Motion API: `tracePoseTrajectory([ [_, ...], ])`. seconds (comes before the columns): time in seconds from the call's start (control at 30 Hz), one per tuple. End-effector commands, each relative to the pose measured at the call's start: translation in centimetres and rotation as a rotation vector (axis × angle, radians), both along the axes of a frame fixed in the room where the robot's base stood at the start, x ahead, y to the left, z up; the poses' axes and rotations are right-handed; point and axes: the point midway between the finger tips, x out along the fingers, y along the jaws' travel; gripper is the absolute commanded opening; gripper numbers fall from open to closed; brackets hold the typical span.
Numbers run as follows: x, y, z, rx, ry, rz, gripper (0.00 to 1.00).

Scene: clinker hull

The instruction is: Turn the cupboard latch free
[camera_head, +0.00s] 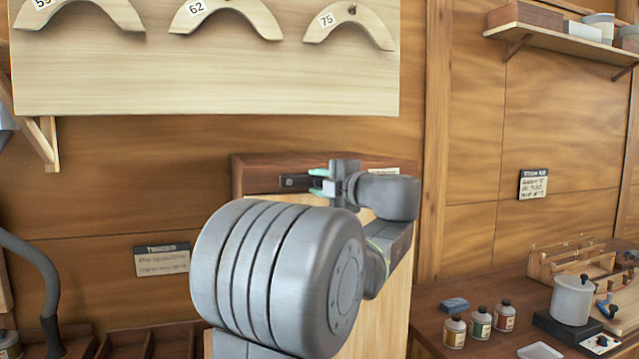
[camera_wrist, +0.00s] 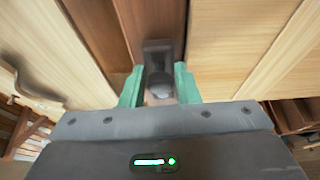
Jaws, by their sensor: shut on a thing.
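The cupboard (camera_head: 385,320) is a pale wood front with a dark brown top, standing against the panelled wall. A small dark latch (camera_head: 293,182) sits on the brown upper part, just left of my gripper. My gripper (camera_head: 322,183), with green-tipped fingers, reaches it at the upper front of the cupboard. In the wrist view the dark latch (camera_wrist: 158,52) runs down between the two green fingers of my gripper (camera_wrist: 159,88), which are shut on it. The part between the fingers is partly hidden, and my own arm covers much of the cupboard front.
A pale board (camera_head: 200,75) with numbered curved wooden pieces hangs above. At right a bench (camera_head: 430,305) holds small bottles (camera_head: 480,322), a pot (camera_head: 571,299) on a dark base and wooden racks. A shelf (camera_head: 560,40) is at upper right.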

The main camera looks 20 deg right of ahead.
Motion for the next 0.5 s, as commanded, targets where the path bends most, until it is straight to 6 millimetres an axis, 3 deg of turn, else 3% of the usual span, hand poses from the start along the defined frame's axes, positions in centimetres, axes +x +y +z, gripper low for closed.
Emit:
tracePoseTrajectory([
  [0.3, 0.01, 0.03, -0.11, -0.005, 0.001, 0.001, 0.00],
  [0.33, 0.01, 0.03, -0.11, -0.005, 0.001, 0.001, 0.32],
  [0.4, 0.01, 0.03, -0.09, -0.005, 0.001, 0.001, 0.42],
  [0.5, 0.00, 0.02, -0.07, -0.004, 0.001, 0.001, 0.42],
])
